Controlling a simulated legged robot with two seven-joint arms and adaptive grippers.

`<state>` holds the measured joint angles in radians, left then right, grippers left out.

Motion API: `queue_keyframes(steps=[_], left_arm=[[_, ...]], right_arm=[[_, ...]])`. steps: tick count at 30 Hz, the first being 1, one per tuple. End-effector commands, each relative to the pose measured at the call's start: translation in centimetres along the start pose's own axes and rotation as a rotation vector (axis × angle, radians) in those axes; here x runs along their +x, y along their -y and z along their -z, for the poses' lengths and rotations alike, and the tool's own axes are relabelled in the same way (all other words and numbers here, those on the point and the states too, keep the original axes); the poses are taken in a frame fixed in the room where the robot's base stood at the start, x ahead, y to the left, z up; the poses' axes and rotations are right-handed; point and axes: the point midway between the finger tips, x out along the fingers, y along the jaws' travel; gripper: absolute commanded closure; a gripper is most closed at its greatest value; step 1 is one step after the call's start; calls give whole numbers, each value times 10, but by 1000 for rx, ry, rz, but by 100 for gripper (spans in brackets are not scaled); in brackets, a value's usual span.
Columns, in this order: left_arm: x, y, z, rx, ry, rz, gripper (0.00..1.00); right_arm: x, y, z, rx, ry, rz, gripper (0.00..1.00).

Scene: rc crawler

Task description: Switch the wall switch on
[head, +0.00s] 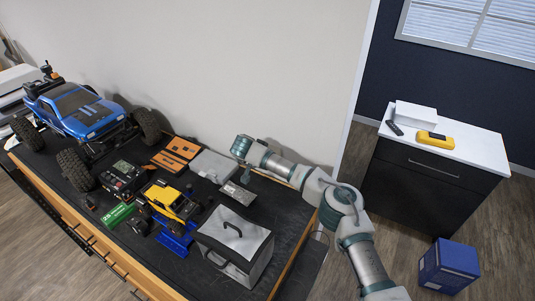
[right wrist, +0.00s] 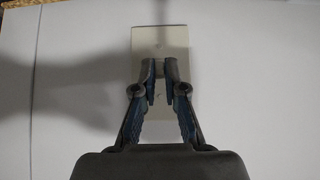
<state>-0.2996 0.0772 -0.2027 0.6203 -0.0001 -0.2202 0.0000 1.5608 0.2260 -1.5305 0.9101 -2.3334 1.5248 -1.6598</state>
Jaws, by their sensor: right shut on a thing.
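The wall switch shows in the right wrist view as a pale rectangular plate (right wrist: 178,40) on a white wall. My right gripper (right wrist: 160,72) is in front of the plate, its fingertips over the plate's middle. The fingers are shut on the switch's small middle part, which they mostly hide, so I cannot tell the switch's position. In the head view my right arm reaches left across the bench to the wall, and the switch cannot be made out there. My left gripper is not in view.
Below the arm, a black bench top holds a blue crawler truck (head: 85,110), a smaller yellow crawler (head: 172,200), a silver-and-black case (head: 235,240) and orange trays (head: 177,153). A dark cabinet (head: 425,185) and a blue box (head: 449,265) stand at right.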

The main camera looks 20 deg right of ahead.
Motion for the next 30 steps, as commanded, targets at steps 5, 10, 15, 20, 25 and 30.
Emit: queue_keyframes(steps=[5,10,15,20,25,30], left_arm=[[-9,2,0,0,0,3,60],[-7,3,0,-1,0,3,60],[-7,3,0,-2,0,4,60],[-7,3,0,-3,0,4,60],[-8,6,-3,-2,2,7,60],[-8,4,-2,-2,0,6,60]], right_arm=[[-4,2,4,2,49,9,100],[-3,2,4,3,48,10,100],[-3,2,5,4,46,10,70],[-2,2,4,3,48,7,65],[-2,2,4,2,48,6,65],[-21,2,6,1,47,9,65]])
